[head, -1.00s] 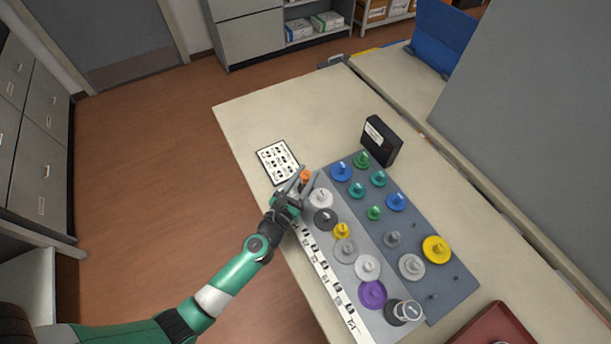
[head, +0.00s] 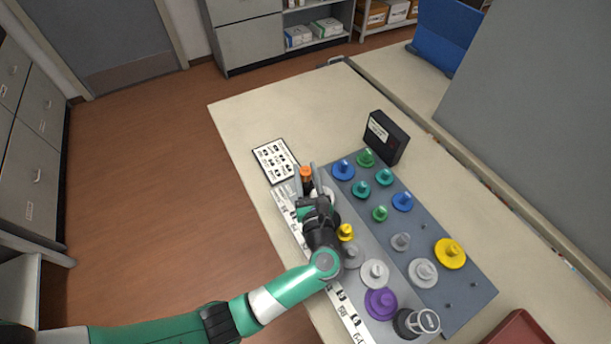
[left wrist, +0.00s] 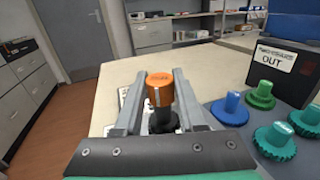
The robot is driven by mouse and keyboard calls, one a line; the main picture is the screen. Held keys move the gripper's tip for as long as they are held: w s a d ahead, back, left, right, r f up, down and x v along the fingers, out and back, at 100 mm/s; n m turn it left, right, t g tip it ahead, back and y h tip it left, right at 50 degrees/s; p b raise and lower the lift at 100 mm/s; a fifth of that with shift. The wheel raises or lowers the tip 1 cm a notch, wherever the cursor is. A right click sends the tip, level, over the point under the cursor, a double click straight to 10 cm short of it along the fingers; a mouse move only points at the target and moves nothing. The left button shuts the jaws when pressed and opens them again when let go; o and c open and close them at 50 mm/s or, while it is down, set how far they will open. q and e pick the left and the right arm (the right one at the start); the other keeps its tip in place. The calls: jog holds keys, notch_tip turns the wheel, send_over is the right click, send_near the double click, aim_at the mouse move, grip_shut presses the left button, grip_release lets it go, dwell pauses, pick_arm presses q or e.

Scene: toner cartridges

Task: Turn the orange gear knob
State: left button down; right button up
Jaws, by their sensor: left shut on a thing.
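The orange gear knob (head: 306,172) stands upright at the far left end of the grey gear board (head: 463,293). In the left wrist view the orange knob (left wrist: 160,88) sits on a dark shaft, with a dark round base partly visible below. My left gripper (head: 309,177) has its two fingers on either side of the knob and is shut on it. In the left wrist view the fingers (left wrist: 162,104) flank the knob and its shaft. The lower part of the shaft is partly hidden. My right gripper is in no view.
Blue (head: 343,170), green (head: 366,158) and teal gears stand close right of the knob. A yellow gear (head: 450,253) and a purple gear (head: 380,303) sit nearer. A black "OUT" box (head: 386,137) stands behind. A printed card (head: 276,161) lies left; the far table is clear.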

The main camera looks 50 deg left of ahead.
pick_arm(q)
jog(key=shift+g, duration=0.3)
jog(key=c, duration=0.5)
grip_release()
jog(key=v, duration=0.5)
jog(key=p+v, duration=0.1)
jog(key=v, duration=0.5)
jog(key=shift+s+d+f, duration=0.15)
jog(key=shift+d+f, duration=0.05)
jog(key=shift+d, duration=0.05)
